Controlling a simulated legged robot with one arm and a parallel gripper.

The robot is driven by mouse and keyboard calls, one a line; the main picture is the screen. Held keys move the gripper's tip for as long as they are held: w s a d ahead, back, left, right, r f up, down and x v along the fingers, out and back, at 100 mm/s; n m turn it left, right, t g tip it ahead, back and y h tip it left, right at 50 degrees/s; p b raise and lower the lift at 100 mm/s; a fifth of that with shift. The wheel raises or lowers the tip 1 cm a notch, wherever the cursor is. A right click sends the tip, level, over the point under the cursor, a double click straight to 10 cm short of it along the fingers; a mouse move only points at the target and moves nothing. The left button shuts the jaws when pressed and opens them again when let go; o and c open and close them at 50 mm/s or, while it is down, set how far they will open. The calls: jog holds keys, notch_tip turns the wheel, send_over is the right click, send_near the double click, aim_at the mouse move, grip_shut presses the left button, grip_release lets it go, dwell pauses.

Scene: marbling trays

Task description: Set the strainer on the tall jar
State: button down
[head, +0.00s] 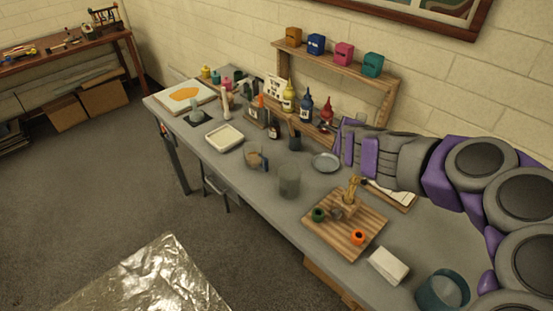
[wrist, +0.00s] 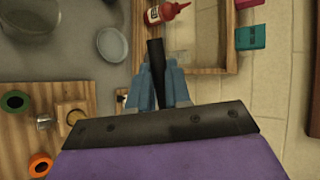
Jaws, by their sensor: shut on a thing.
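My gripper (wrist: 159,82) is shut on a black bar like a handle (wrist: 155,58), which sticks out past the fingertips in the wrist view. No strainer bowl shows clearly joined to it. A shallow round grey dish (head: 325,162), perhaps the strainer's bowl, shows below my gripper in the head view and left of the handle in the wrist view (wrist: 112,44). A tall clear jar (head: 289,182) stands upright left of the dish and apart from it. A round glass shape in the wrist view (wrist: 32,18) seems to be this jar. Its mouth shows no strainer.
A wooden board (head: 326,235) with green (head: 318,214) and orange (head: 358,237) pots lies in front. A glass jug (head: 255,161) and white tray (head: 223,138) stand left. A red bottle (head: 327,112) and wooden shelf (head: 392,95) are behind. Bare table lies around the jar.

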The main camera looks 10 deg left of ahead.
jog(key=s+a+f+n+g+y+p, duration=0.1)
jog(key=s+a+f+n+g+y, duration=0.15)
jog(key=a+n+y, duration=0.35)
jog(key=s+a+f+n+g+y+p, duration=0.1)
jog(key=s+a+f+n+g, duration=0.1)
jog(key=a+n+g, duration=0.35)
jog(key=s+a+f+n+g+y+p, duration=0.15)
jog(key=a+n+y, duration=0.25)
jog(key=a, duration=0.4)
notch_tip(320, 180, down, 11)
jog(key=b, duration=0.8)
jog(key=shift+d+b, duration=0.4)
jog(key=shift+d, duration=0.05)
